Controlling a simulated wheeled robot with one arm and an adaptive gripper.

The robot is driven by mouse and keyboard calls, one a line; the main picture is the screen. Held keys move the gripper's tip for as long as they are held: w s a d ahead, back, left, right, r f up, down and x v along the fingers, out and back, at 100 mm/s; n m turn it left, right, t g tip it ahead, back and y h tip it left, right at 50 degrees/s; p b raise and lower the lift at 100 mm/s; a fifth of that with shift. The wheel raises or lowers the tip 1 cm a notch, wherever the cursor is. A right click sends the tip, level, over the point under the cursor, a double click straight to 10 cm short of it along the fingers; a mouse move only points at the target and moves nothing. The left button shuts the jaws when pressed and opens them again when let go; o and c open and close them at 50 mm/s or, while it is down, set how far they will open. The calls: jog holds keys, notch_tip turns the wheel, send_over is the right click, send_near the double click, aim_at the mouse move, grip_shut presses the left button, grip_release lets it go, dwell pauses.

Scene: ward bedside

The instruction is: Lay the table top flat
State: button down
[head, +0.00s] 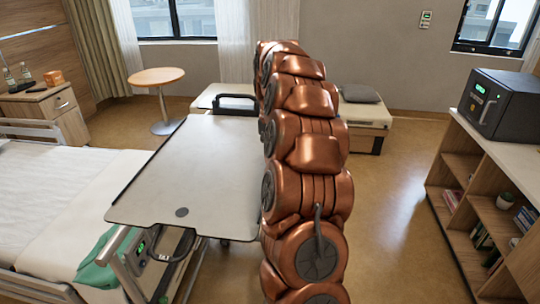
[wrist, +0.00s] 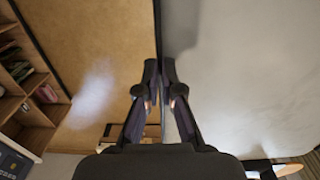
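The table top (head: 185,170) is a pale grey panel with a dark rim and a small dark disc near its front corner. It reaches over the right side of the bed in the head view. Whether it is level or a little tilted, I cannot tell. Its pale face also fills the right of the wrist view (wrist: 250,80). My gripper (wrist: 160,68) is at its dark edge, with one finger on each side and the tips close together on it. In the head view my gripper and the right part of the panel are hidden behind my copper arm.
The bed (head: 60,190) lies left, with a green cloth (head: 98,262) near its rail. A round table (head: 156,77) and a low bench (head: 365,112) stand behind. A shelf (head: 490,165) bearing a dark box (head: 497,104) is at right. Floor between arm and shelf is clear.

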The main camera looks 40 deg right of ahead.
jog(key=shift+r, duration=0.25)
jog(key=c, duration=1.3)
grip_release()
jog(key=shift+f, duration=0.1)
notch_tip(320, 180, up, 7)
jog(key=shift+w+r, duration=0.1)
jog(key=shift+r, duration=0.15)
